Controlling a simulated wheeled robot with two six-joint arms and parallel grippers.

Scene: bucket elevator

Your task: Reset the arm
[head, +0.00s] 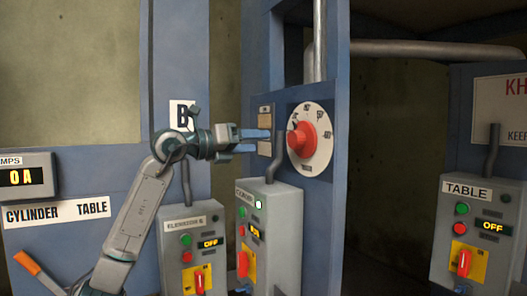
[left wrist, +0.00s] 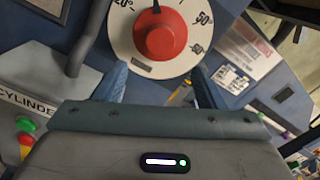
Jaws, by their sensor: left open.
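My left gripper (head: 266,140) is open and raised in front of the blue panel, its fingers pointing right toward a red knob (head: 301,139) on a white round dial (head: 324,155). The fingertips stop short of the knob in the head view. In the left wrist view the red knob (left wrist: 159,35) and dial (left wrist: 120,39) sit ahead, between and beyond the two blue fingers (left wrist: 158,85). Nothing shows between the fingers. I cannot tell the exact gap to the dial. My right gripper is not in view.
Below are the elevator control box (head: 187,221) and the cylinder box (head: 283,205), both with buttons and red switches. A grey conduit (head: 279,157) rises beside the dial. The table box (head: 480,213) stands far right. An orange-handled lever (head: 27,263) is at lower left.

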